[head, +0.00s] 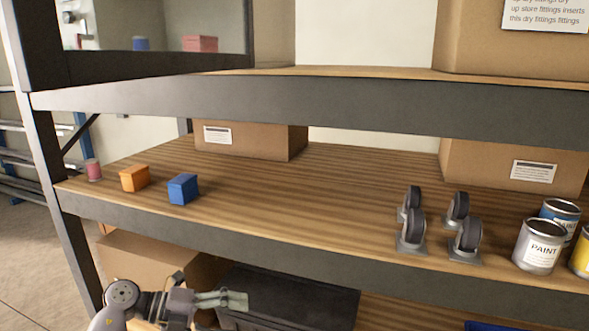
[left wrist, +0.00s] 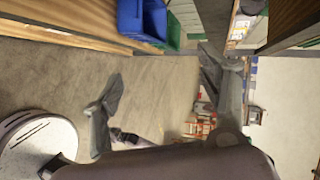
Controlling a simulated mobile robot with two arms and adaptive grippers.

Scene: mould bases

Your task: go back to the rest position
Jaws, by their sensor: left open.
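My left gripper (head: 222,299) is low in the head view, in front of the shelf and below its middle board. In the left wrist view its two fingers stand wide apart, with the gripper (left wrist: 162,85) open and nothing between them. Bare floor shows behind the fingers. My right gripper is in neither view. On the middle shelf board (head: 300,190) are an orange block (head: 134,179), a blue block (head: 183,189) and a small pink cylinder (head: 93,170), all apart from my gripper.
Several casters (head: 411,232) and paint cans (head: 538,247) stand at the board's right. Cardboard boxes (head: 250,140) stand behind. A dark case (head: 290,295) lies below, close to my left gripper in the picture. A blue bin (left wrist: 130,18) shows in the wrist view.

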